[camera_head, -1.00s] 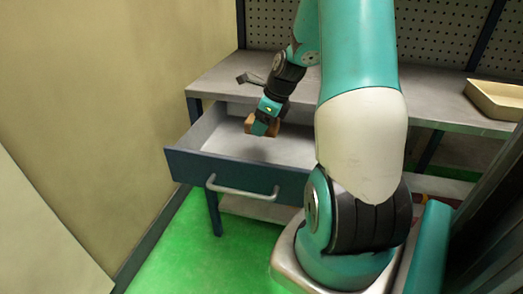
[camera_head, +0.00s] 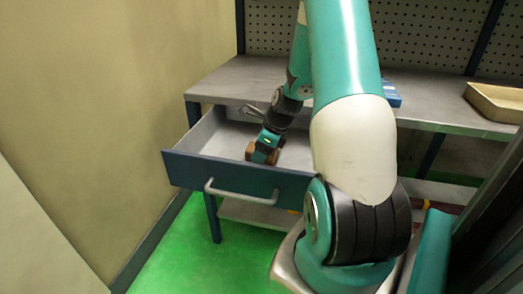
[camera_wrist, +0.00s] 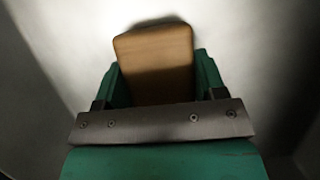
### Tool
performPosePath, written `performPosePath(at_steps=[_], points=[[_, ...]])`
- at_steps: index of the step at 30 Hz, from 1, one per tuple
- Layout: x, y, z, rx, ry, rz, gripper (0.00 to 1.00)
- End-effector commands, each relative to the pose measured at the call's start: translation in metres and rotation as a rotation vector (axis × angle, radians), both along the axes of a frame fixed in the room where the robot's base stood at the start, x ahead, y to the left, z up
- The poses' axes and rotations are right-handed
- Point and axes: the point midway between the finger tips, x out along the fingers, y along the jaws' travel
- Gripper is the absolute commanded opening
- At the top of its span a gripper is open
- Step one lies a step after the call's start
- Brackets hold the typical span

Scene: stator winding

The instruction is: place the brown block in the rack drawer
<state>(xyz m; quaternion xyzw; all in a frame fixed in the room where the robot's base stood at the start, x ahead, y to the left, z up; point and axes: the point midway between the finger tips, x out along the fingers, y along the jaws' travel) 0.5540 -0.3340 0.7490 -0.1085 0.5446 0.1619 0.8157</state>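The brown block (camera_head: 250,151) is held at the end of my gripper (camera_head: 263,153), inside the open drawer (camera_head: 228,180) of the workbench. In the wrist view the brown block (camera_wrist: 155,62) sits between the two green fingers of my gripper (camera_wrist: 158,78), which are against its sides. A pale surface, the drawer's inside, fills the background there. The block is low in the drawer; whether it touches the drawer floor I cannot tell.
The grey bench top (camera_head: 235,82) lies above and behind the drawer. A tan tray (camera_head: 495,103) stands on it at the right, and a blue object (camera_head: 388,95) lies partly behind my arm. A beige wall (camera_head: 110,90) is close on the left.

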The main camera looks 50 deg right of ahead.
Motion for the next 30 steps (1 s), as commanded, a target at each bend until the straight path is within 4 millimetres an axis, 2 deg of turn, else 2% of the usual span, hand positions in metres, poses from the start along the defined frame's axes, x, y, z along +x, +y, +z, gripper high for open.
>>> performPosePath(at_steps=[1, 3, 11, 14, 17, 24, 30], points=[[0.0, 0.0, 0.0, 0.0, 0.001, 0.0, 0.75], [0.0, 0.0, 0.0, 0.0, 0.001, 0.0, 0.89], [0.0, 0.0, 0.001, 0.0, 0.001, 0.0, 0.89], [-0.001, -0.001, 0.007, -0.001, 0.0, 0.0, 0.89], [-0.006, -0.003, 0.022, -0.003, -0.001, -0.002, 0.89], [-0.025, -0.011, 0.072, -0.003, -0.002, -0.002, 0.89], [-0.037, -0.016, 0.103, -0.003, -0.001, -0.001, 0.89]])
